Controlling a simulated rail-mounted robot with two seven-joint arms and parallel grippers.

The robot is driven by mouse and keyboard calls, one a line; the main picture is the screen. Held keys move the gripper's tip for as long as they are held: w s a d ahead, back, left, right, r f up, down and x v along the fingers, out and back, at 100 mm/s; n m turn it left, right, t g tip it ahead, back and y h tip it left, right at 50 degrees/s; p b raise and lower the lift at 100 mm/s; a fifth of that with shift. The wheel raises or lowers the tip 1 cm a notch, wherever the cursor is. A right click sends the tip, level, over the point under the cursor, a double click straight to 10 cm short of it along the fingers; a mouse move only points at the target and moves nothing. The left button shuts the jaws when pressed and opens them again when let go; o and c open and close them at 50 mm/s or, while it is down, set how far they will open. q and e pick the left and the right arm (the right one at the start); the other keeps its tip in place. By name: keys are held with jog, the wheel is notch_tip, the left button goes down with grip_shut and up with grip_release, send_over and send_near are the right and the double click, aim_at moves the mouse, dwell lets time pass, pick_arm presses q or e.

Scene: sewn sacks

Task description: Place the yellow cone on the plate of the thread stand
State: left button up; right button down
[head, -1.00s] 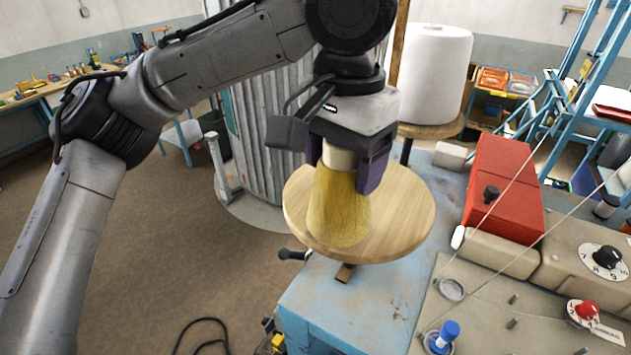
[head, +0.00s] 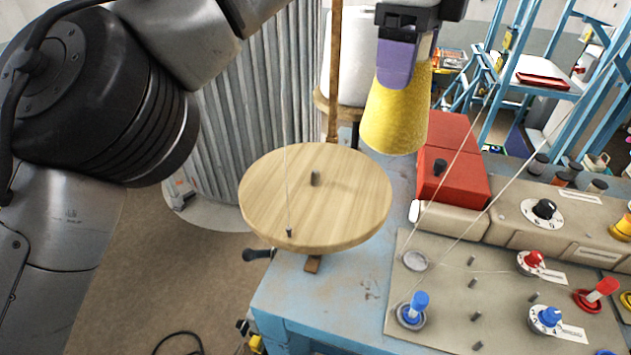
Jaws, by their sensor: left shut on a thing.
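My left gripper (head: 414,55) is shut on the top of the yellow cone (head: 396,118) and holds it upright, wide end down. The cone hangs to the right of the round wooden plate (head: 275,190) of the thread stand, above the blue bench and beside the red box. The plate is bare apart from a short dark peg (head: 315,179) at its middle; a thin thread with a small dark end (head: 289,233) hangs in front of it. I do not see my right gripper.
A red box (head: 452,165) stands on the blue bench, right of the plate. A panel with knobs and levers (head: 470,285) lies at the lower right, with threads strung above it. A wooden post (head: 334,75) and white spool (head: 354,60) stand behind the plate.

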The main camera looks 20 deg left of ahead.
pick_arm(q)
jog(key=shift+w+d+r+m, duration=0.1)
jog(key=shift+d+r+m, duration=0.15)
jog(key=shift+m, duration=0.25)
jog(key=shift+a+f, duration=0.15)
jog(key=shift+s+a+f, duration=0.15)
jog(key=shift+a+f, duration=1.6)
jog(key=shift+a, duration=0.1)
jog(key=shift+s+a+f, duration=0.15)
jog(key=shift+a+f, duration=1.65)
jog(key=shift+s+a+f, duration=0.15)
jog(key=shift+a+f, duration=1.6)
jog(key=shift+a, duration=0.1)
jog(key=shift+f, duration=0.15)
jog(key=o, duration=1.3)
notch_tip(320, 180, up, 12)
jog(key=shift+r, duration=0.15)
